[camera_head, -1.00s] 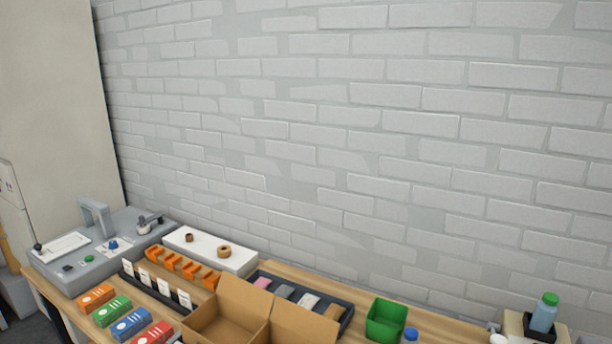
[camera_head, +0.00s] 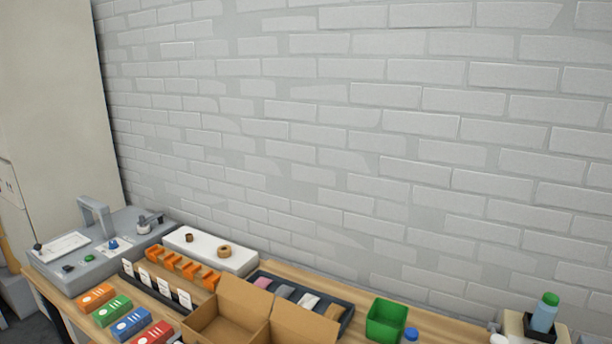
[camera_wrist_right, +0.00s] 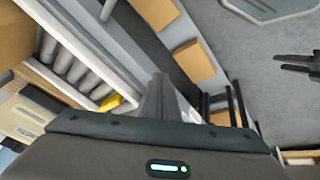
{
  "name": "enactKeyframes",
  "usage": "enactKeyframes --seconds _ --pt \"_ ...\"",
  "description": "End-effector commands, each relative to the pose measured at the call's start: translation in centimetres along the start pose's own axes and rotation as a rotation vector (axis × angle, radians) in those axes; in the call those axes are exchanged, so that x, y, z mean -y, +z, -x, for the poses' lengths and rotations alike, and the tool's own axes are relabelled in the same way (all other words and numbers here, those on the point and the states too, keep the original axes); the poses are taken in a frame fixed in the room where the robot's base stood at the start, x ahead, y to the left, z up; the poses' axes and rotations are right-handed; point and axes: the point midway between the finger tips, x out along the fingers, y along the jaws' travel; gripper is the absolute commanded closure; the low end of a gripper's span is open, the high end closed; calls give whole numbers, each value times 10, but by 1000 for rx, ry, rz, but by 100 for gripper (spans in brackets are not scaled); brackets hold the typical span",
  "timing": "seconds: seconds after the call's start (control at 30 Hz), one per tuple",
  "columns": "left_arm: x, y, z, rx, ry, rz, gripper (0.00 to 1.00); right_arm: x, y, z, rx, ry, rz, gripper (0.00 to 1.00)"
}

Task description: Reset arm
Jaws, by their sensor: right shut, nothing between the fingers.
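My right gripper (camera_wrist_right: 158,98) shows in the right wrist view, its fingers together and empty, pointing away from the dark wrist housing. Nothing touches the fingertips. Neither arm shows in the head view. A dark two-pronged shape (camera_wrist_right: 298,63) enters at the right edge of the wrist view; I cannot tell what it is.
The head view shows a wooden bench with an open cardboard box (camera_head: 228,318), a green bin (camera_head: 385,320), a grey machine (camera_head: 100,250) and a bottle (camera_head: 543,312). The wrist view shows grey rollers (camera_wrist_right: 75,62), brown boxes (camera_wrist_right: 194,62) and grey floor (camera_wrist_right: 250,65).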

Motion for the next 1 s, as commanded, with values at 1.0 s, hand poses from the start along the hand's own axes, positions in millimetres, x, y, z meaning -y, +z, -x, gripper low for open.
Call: enactKeyframes --seconds 1.0 --pt "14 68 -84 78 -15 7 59 117 88 -273 24 -145 -84 100"
